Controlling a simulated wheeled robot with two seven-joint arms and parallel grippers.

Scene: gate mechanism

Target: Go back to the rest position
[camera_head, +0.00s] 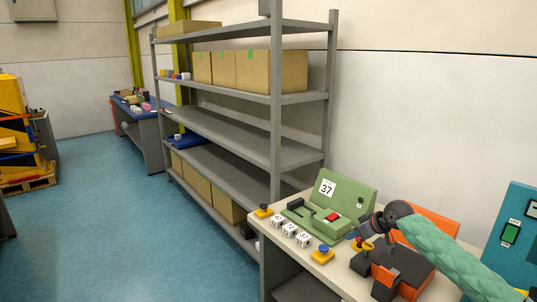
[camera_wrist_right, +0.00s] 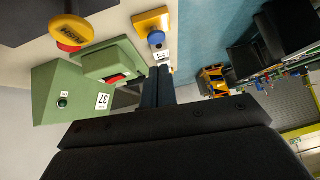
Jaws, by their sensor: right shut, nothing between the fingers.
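My right gripper (camera_head: 362,231) reaches in from the right on its green-sleeved arm, above the table beside the green console (camera_head: 345,205). Its two dark fingers are together and empty in the right wrist view (camera_wrist_right: 158,88). The console carries a "37" label, a red switch and a black handle; it also shows in the wrist view (camera_wrist_right: 62,84). The fingertips appear apart from the console, though the exact gap cannot be told. My left gripper is not in either view.
Several white numbered cubes (camera_head: 289,230) and a yellow box with a blue button (camera_head: 322,254) line the table's front. An orange and dark device (camera_head: 385,283) stands under my arm, a teal panel (camera_head: 514,235) at right. Grey shelves (camera_head: 240,130) stand behind; blue floor at left is open.

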